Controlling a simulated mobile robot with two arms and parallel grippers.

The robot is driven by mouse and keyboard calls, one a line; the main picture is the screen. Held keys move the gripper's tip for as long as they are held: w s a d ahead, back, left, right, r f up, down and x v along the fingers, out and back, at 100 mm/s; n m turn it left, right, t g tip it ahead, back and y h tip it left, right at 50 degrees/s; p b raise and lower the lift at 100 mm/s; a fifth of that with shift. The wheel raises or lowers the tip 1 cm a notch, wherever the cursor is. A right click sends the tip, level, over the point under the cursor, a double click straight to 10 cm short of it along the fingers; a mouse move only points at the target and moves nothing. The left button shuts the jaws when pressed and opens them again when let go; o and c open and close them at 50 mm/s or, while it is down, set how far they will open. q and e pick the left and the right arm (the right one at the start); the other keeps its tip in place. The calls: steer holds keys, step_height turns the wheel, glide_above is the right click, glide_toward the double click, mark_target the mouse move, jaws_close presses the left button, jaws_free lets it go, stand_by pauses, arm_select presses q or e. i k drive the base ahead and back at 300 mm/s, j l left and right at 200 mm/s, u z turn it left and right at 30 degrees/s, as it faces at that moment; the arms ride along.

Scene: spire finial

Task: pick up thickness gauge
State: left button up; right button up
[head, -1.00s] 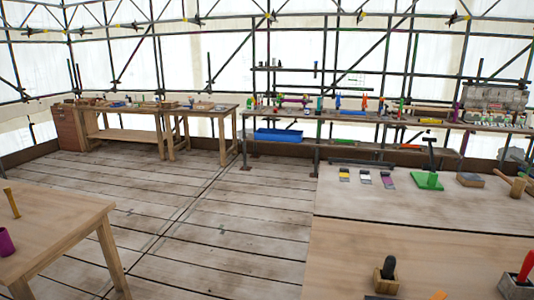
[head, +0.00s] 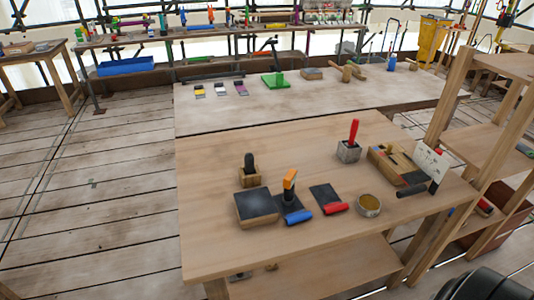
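I cannot make out for certain which item is the thickness gauge. On the near wooden table (head: 225,185) lie a dark-topped block (head: 256,207), a tool with an orange handle (head: 290,180), a blue-handled flat tool (head: 297,216) and a red-handled dark flat tool (head: 328,198). A round tin (head: 368,205) and a wooden box (head: 391,165) are to the right. Three small flat tools, yellow (head: 200,91), white (head: 219,89) and purple (head: 240,88), lie on the table behind. Neither gripper shows.
A green tool (head: 275,81) stands on the rear table (head: 320,105), with wooden mallets (head: 350,71) to its right. A wooden shelf rack (head: 451,92) stands at the right. The plank floor (head: 100,215) at the left is clear.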

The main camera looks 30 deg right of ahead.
mark_target(288, 185)
steer(key=k+l, duration=0.1)
steer(key=l, duration=0.35)
steer(key=k+l, duration=0.15)
steer(key=l, duration=0.25)
steer(key=k+l, duration=0.1)
steer(key=l, duration=0.35)
steer(key=k+l, duration=0.15)
steer(key=l, duration=0.3)
steer(key=k+l, duration=0.1)
steer(key=l, duration=0.3)
